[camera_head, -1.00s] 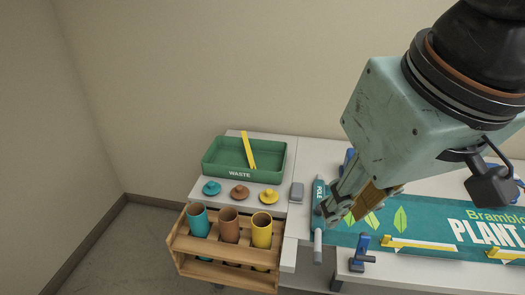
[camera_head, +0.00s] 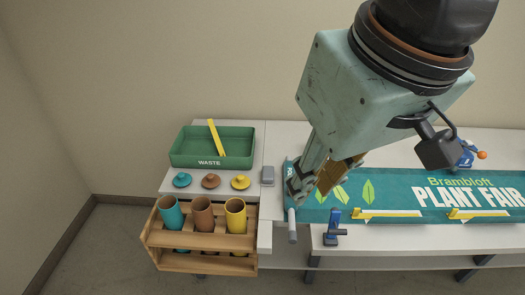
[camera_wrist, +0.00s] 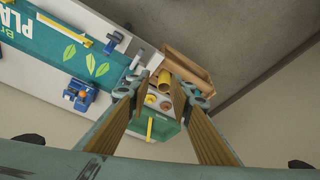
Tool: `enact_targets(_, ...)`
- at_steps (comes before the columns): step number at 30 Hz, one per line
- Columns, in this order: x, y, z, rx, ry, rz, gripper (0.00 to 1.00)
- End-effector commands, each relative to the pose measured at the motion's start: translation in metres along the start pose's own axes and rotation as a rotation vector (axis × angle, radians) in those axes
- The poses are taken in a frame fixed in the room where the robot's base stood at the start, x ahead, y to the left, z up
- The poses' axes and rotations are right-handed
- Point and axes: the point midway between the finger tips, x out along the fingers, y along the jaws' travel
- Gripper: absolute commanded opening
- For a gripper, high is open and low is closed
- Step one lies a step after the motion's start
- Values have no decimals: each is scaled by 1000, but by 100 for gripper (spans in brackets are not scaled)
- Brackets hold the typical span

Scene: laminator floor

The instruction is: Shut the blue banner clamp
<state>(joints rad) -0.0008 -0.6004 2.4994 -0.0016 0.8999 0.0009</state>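The teal banner (camera_head: 400,193) lies along the white table. A blue clamp (camera_head: 334,228) stands upright at the table's front edge, left of a yellow strip. Another blue clamp (camera_head: 465,155) with an orange knob is at the back right, partly behind my wrist. In the wrist view, a blue clamp (camera_wrist: 80,95) sits at the banner's back edge near the leaves; my gripper hides it in the head view. I cannot tell how far its jaw is open. My gripper (camera_head: 320,182) is over the banner's left end. In the wrist view, its fingers (camera_wrist: 165,92) are apart and empty.
A green waste tray (camera_head: 180,158) holding a yellow strip stands at the back left. Three lids (camera_head: 211,181) lie before it, above a wooden rack (camera_head: 200,261) with three cups. A grey pole end (camera_head: 292,228) juts past the front edge. Yellow strips (camera_head: 385,214) line the banner's front.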

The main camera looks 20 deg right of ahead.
Motion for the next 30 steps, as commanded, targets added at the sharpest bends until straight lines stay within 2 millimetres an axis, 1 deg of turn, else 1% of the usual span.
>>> enact_targets(2,0,0,0,-1,1,0,21)
enact_targets(3,0,0,0,-1,1,0,24)
enact_targets(13,6,3,-3,9,-34,3,24)
enact_targets(30,40,22,-12,83,-238,-6,24)
